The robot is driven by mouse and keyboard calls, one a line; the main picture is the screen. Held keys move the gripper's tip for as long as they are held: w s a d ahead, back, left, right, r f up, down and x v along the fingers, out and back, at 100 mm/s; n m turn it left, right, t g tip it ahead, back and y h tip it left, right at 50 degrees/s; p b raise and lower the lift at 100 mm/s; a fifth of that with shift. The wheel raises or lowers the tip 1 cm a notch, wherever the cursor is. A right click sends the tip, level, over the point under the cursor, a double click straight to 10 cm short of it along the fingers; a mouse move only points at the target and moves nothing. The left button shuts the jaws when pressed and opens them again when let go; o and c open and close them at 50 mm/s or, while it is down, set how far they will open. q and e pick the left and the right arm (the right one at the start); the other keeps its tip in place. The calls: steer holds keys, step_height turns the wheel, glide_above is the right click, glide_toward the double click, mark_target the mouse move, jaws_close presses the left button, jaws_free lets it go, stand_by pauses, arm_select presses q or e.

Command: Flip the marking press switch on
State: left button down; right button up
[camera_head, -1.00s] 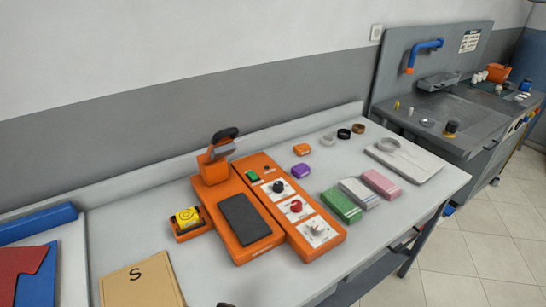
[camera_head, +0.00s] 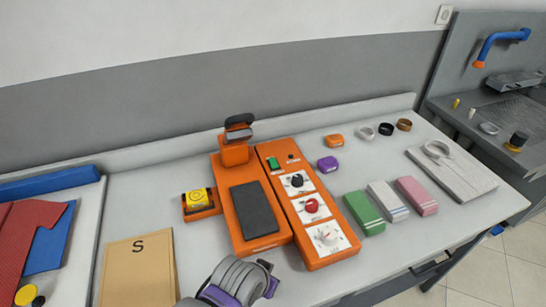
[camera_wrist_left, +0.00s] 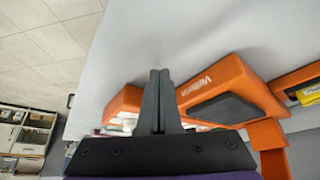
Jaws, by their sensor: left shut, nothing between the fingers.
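The orange marking press (camera_head: 227,223) stands on the table, with a dark pad (camera_head: 254,209) and a raised dark handle (camera_head: 239,120). Its control panel (camera_head: 285,205) carries a small green switch (camera_head: 272,164) at the far end, then black, red and white knobs. My left arm, grey and purple, enters at the bottom of the head view, in front of the press; its fingertips cannot be made out there. In the left wrist view my left gripper (camera_wrist_left: 159,75) is shut and empty, with the press (camera_wrist_left: 236,80) beside it. The switch is not discernible there. My right gripper is not in view.
A yellow roll in an orange holder (camera_head: 201,202) sits left of the press. A tan envelope marked S (camera_head: 138,268) lies front left. Green (camera_head: 364,213), white (camera_head: 388,201) and pink (camera_head: 416,195) blocks and a purple piece (camera_head: 327,164) lie right of the panel.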

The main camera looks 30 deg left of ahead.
mark_target(272, 163)
arm_select(q)
steer(key=w+a+r+n+y, duration=0.1)
steer(key=w+a+r, duration=0.1)
steer(key=w, duration=0.2)
steer(key=w+a+r+n+y, duration=0.1)
steer(key=w+a+r+n, duration=0.1)
steer(key=w, duration=0.3)
steer(key=w+a+r+n+y, duration=0.1)
steer(key=w+a+r+y, duration=0.1)
steer(key=w, duration=0.3)
steer(key=shift+a+r+n, duration=0.3)
steer(key=shift+a+r, duration=0.2)
steer(key=shift+a, duration=0.05)
steer(key=w+a+r+n+t+y, duration=0.1)
steer(key=w+a+r+n+y, duration=0.1)
steer(key=w, duration=0.6)
steer(key=w+a+r+n+y, duration=0.2)
steer(key=w+a+n, duration=0.1)
steer(key=w, duration=0.5)
steer(key=shift+w+a+r+t+b, duration=0.15)
steer(key=shift+a+r+t+b, duration=0.25)
steer(key=shift+a, duration=0.15)
